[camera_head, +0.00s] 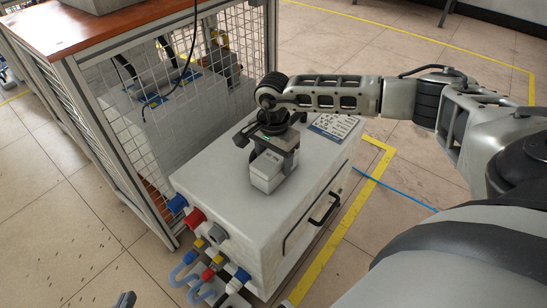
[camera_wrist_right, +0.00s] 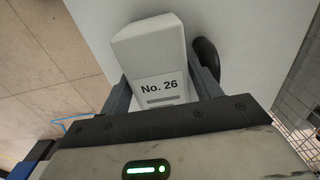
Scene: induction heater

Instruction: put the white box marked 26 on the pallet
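The white box marked "No. 26" (camera_wrist_right: 160,85) is between the two fingers of my right gripper (camera_wrist_right: 165,90), which appear close against its sides. In the head view the box (camera_head: 266,171) is at the top of a large white cabinet (camera_head: 225,200); I cannot tell if it touches the surface. My right gripper (camera_head: 270,150) reaches in from the right above it. A small dark tip at the bottom edge seems to be my left gripper (camera_head: 123,300); its fingers are mostly out of frame. I see no pallet in either view.
A wire-mesh bench with a wooden top (camera_head: 80,30) stands beside the cabinet at left. Blue and red connectors (camera_head: 195,217) and hoses stick out of the cabinet's front. A black handle (camera_head: 324,208) is on its right side. Yellow-taped floor is open to the right.

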